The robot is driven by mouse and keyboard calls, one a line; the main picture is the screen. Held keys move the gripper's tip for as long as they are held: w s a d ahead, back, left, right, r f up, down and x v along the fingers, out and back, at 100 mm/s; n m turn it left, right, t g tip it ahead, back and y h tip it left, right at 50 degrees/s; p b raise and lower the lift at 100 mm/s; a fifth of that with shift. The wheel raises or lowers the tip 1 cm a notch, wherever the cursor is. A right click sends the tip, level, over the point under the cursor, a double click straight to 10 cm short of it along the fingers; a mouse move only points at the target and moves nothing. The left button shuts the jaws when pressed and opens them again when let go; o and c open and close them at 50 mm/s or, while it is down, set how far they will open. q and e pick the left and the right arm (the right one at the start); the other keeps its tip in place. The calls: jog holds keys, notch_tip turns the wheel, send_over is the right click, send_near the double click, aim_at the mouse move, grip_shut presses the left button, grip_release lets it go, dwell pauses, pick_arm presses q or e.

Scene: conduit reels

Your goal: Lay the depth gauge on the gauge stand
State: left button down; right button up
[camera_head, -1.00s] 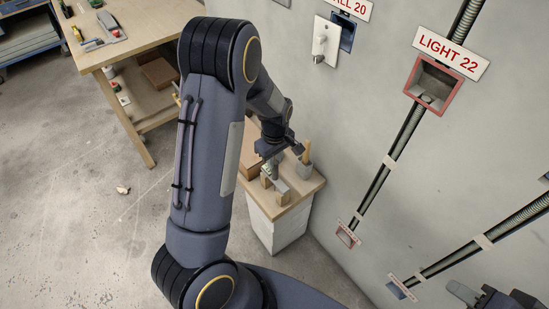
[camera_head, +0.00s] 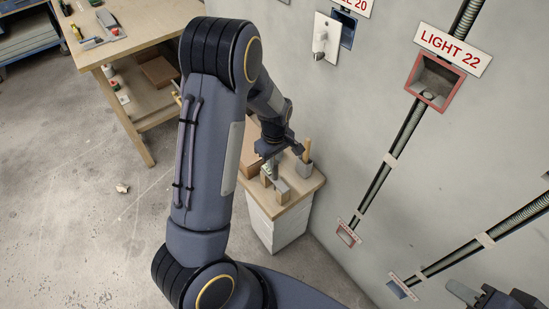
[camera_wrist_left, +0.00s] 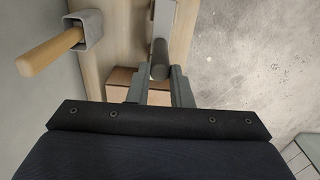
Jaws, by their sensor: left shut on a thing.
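My left gripper (camera_head: 274,161) is over the small wooden-topped stand by the wall. In the left wrist view its two fingers (camera_wrist_left: 160,88) are closed about a dark grey cylinder, which I take as the depth gauge (camera_wrist_left: 159,70). A pale grey flat bar (camera_wrist_left: 160,25) runs on from the cylinder, away from the gripper. In the head view small tan blocks with grey between them, apparently the gauge stand (camera_head: 283,195), are just below and in front of the fingers. Whether the gauge touches them is unclear. My right gripper (camera_head: 490,298) is partly in view at the lower right corner.
A grey cup with a wooden handle (camera_wrist_left: 55,50) stands close beside the left gripper; it is also in the head view (camera_head: 305,167). A brown box (camera_wrist_left: 121,80) is near the fingers. The wall is close on the right. A workbench (camera_head: 100,50) stands at the upper left.

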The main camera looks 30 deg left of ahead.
pick_arm(q)
jog(key=c, duration=1.2)
grip_release()
jog(key=shift+c, duration=0.2)
notch_tip(320, 180, up, 8)
jog(key=shift+f+p, duration=0.1)
jog(key=shift+p, duration=0.2)
